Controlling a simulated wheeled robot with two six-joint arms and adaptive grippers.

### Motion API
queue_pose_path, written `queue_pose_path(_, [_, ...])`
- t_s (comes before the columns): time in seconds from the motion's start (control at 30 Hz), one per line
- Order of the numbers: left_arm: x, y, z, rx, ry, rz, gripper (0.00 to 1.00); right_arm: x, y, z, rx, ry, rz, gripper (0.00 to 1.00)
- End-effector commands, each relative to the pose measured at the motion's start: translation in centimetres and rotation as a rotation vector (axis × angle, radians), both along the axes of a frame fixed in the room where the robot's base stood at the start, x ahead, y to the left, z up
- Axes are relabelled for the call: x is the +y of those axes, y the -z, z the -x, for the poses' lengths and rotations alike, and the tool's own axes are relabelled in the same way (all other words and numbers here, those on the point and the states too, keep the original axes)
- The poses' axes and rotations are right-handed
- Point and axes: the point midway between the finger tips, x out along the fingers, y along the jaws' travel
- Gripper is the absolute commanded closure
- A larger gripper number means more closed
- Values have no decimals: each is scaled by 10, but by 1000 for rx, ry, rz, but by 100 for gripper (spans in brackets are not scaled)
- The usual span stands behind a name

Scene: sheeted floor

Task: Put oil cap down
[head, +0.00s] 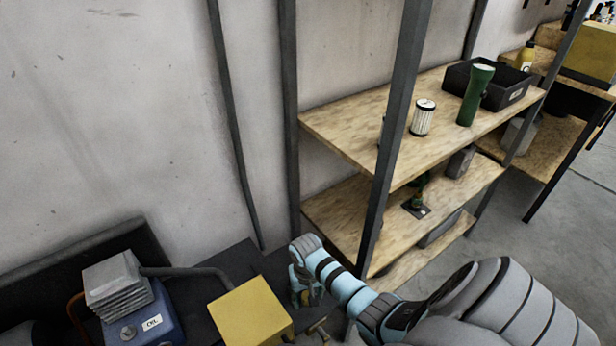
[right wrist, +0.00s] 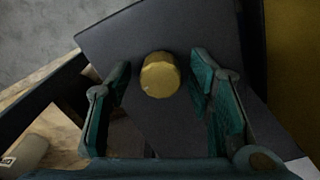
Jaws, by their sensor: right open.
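The oil cap, a short golden-yellow cylinder (right wrist: 160,75), shows in the right wrist view against a flat dark surface (right wrist: 150,30). My right gripper (right wrist: 162,92) is open, with one teal finger pad on each side of the cap and a visible gap on both sides. In the head view the right gripper (head: 304,288) is low in the middle, beside the dark surface, and mostly hides the cap. A blue container labelled OIL (head: 153,325) stands at the lower left. My left gripper is not in view.
A yellow box (head: 250,312) is close to the left of the right gripper. Grey stacked plates (head: 117,283) sit by the blue container. A shelf (head: 345,125) rises just behind and right, holding a white filter (head: 422,117), a green flashlight (head: 474,95) and a black bin (head: 512,92).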

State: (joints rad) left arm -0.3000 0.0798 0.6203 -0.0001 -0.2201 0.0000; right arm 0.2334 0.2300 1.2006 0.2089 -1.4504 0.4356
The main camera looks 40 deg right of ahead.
Motion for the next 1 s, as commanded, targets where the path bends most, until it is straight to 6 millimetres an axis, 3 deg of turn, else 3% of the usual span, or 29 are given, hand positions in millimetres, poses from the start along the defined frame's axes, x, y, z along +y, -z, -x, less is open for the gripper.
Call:
queue_pose_path(0.17, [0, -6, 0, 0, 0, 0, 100, 0, -10, -1, -3, 0, 1, 52])
queue_pose_path(0.5, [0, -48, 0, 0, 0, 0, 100, 1, -101, -2, -3, 0, 1, 52])
queue_pose_path(0.6, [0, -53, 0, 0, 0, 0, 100, 1, -117, -2, -2, 0, 1, 52])
queue_pose_path(0.73, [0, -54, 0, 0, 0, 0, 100, 1, -124, -1, 0, 1, 0, 52])
queue_pose_path(1.0, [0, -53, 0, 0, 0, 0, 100, 2, -120, 1, -1, -6, 0, 52])
